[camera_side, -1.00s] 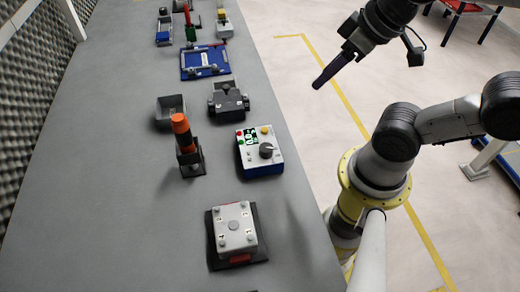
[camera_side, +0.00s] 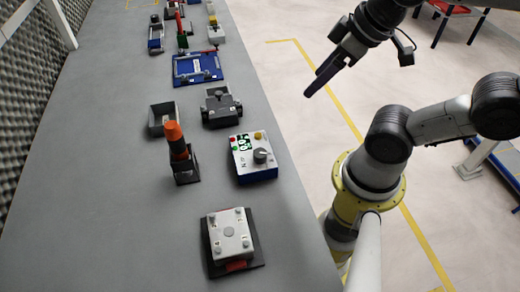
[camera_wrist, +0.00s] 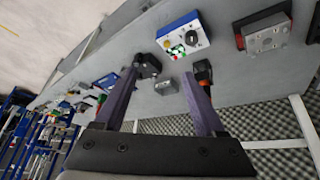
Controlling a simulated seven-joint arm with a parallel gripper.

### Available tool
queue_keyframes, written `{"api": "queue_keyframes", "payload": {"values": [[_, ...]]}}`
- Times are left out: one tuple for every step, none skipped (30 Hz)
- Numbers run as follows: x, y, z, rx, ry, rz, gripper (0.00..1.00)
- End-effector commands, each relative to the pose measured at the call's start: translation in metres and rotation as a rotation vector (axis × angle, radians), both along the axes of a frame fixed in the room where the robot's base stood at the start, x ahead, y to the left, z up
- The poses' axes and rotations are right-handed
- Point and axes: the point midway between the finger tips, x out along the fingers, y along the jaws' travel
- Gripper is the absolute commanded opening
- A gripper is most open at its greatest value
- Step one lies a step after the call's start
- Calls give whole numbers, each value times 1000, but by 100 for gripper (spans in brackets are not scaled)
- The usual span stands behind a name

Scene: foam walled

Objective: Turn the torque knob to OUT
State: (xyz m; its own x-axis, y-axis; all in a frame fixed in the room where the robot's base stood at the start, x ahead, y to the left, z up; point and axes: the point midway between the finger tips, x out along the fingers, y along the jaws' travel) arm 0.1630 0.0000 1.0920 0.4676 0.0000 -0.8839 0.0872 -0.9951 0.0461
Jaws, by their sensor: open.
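The torque knob (camera_side: 261,155) is a dark round knob on a white and blue control box (camera_side: 255,172) near the right edge of the grey bench. The box also has coloured buttons and a small green-lit display. In the wrist view the knob (camera_wrist: 191,37) shows on the box's top, beyond my fingers. The markings around the knob are too small to read. My gripper (camera_side: 307,94) is up in the air, to the right of the bench and apart from the box. In the wrist view its two purple fingers (camera_wrist: 160,82) are spread with nothing between them.
An orange-topped tool in a dark holder (camera_side: 182,165) stands left of the box. A grey box on a black plate (camera_side: 229,235) is in front. A black clamp-like device (camera_side: 220,107), a grey tray (camera_side: 162,118) and a blue frame (camera_side: 197,70) stand farther back.

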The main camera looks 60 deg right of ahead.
Motion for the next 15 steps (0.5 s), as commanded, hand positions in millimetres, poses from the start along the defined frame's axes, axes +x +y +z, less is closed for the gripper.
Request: {"api": "queue_keyframes", "payload": {"values": [[2, 0, 4, -25, -3, 47, 72], [3, 0, 6, -43, 0, 81, 72], [7, 1, 8, -67, 11, 133, 72], [11, 2, 9, -86, 26, 179, 72], [15, 3, 10, -106, 40, 228, 72], [20, 6, 10, -130, 65, 297, 72], [26, 9, 9, -148, 88, 354, 72], [31, 12, 8, -164, 108, 410, 72], [38, 16, 7, -185, 136, 484, 72], [43, 19, 5, -197, 160, 538, 72], [49, 23, 2, -209, 184, 594, 72], [56, 29, -2, -223, 215, 666, 72], [62, 34, -6, -232, 239, 719, 72], [67, 39, -10, -239, 264, 768, 72], [73, 46, -16, -246, 296, 829, 72]]}}
